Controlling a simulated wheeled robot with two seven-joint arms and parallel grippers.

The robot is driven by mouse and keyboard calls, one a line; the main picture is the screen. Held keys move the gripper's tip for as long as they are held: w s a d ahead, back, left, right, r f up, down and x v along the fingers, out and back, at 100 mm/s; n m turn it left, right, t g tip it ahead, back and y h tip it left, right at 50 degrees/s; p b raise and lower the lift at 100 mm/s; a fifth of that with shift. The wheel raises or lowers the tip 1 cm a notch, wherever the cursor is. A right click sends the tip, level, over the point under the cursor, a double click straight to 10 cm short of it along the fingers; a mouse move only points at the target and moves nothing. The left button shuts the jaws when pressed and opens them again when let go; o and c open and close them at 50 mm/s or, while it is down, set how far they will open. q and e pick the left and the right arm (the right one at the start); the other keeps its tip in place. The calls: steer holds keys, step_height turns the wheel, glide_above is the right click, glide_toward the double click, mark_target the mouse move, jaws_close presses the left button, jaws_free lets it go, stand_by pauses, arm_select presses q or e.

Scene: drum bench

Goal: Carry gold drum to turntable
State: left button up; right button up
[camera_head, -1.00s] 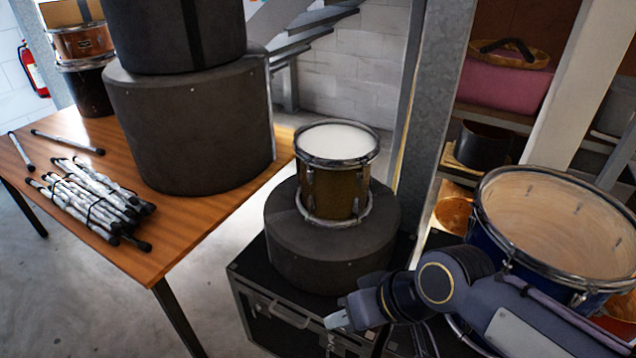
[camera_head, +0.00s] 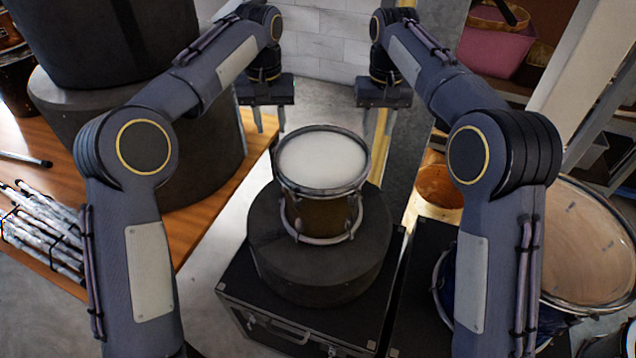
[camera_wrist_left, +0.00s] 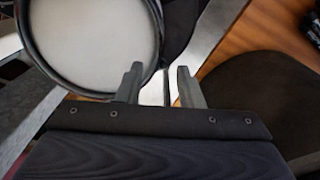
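The gold drum (camera_head: 318,212), with a white head and metal rims, stands upright on a round black case (camera_head: 320,270). My left gripper (camera_head: 268,130) is open and empty, above and behind the drum's left side. In the left wrist view, the drum's white head (camera_wrist_left: 95,40) shows beyond the left finger of the parted fingertips (camera_wrist_left: 160,80). My right gripper (camera_head: 385,120) hangs behind the drum's right side, apart from it; its finger gap is unclear. I cannot make out a turntable.
The round case rests on a black flight case (camera_head: 290,335). A wooden table (camera_head: 200,235) at left bears large dark drum cases (camera_head: 190,150) and a bundle of sticks (camera_head: 45,235). A large blue drum (camera_head: 590,240) is at right, partly behind my right arm. A metal post (camera_head: 410,165) stands behind.

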mark_target(276, 154)
arm_select(q)
steer(key=shift+d+f, duration=0.1)
steer(key=shift+d, duration=0.05)
arm_select(e)
steer(key=shift+a, duration=0.35)
arm_select(q)
steer(key=shift+w, duration=0.1)
arm_select(e)
steer(key=shift+w, duration=0.1)
steer(key=shift+f, duration=0.1)
